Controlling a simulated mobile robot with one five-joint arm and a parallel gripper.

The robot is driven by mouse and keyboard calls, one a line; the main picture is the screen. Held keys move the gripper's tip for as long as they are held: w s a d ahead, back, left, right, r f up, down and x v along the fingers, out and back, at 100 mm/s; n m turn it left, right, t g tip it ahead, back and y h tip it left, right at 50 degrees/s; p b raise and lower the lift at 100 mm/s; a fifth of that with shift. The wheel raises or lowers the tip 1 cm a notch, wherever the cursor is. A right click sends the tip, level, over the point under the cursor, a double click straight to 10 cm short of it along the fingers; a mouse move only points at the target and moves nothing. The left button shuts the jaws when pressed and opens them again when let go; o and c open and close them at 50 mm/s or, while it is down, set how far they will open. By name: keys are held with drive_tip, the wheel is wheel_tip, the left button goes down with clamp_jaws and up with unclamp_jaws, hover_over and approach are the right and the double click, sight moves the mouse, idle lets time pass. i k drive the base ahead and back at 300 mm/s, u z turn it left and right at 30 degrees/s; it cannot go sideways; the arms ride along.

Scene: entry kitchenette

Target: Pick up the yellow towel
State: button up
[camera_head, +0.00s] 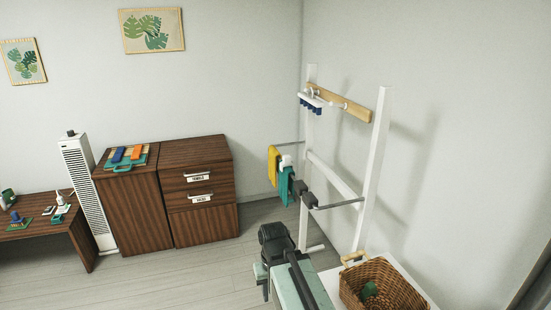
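The yellow towel (273,165) hangs over a rail at the left end of the white wall rack, in the middle of the view. A teal towel (285,186) hangs close to it on the near side, with a small white item (286,161) between or beside them. My arm (276,240), dark with pale mint parts, is folded low at the bottom centre, below the towels and apart from them. I cannot make out the fingertips of my gripper or whether they are open. No towel is seen in its hold.
The white rack (375,160) has a wooden peg strip (340,102) above. A wicker basket (383,287) stands at the bottom right. Brown cabinets (200,190), a white tower heater (86,185) and a low desk (70,232) are at left. The floor (190,275) between is clear.

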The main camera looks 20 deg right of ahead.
sight(273, 163)
drive_tip(key=u, duration=0.55)
drive_tip(key=i, duration=1.25)
drive_tip(key=u, duration=0.65)
drive_tip(key=i, duration=1.6)
drive_tip(key=z, duration=0.85)
drive_tip(key=i, duration=0.95)
drive_tip(key=z, duration=0.85)
drive_tip(key=k, duration=0.65)
drive_tip(key=z, duration=0.2)
drive_tip(key=i, duration=0.65)
drive_tip(key=u, duration=0.3)
drive_tip(key=k, duration=0.75)
drive_tip(key=z, duration=0.2)
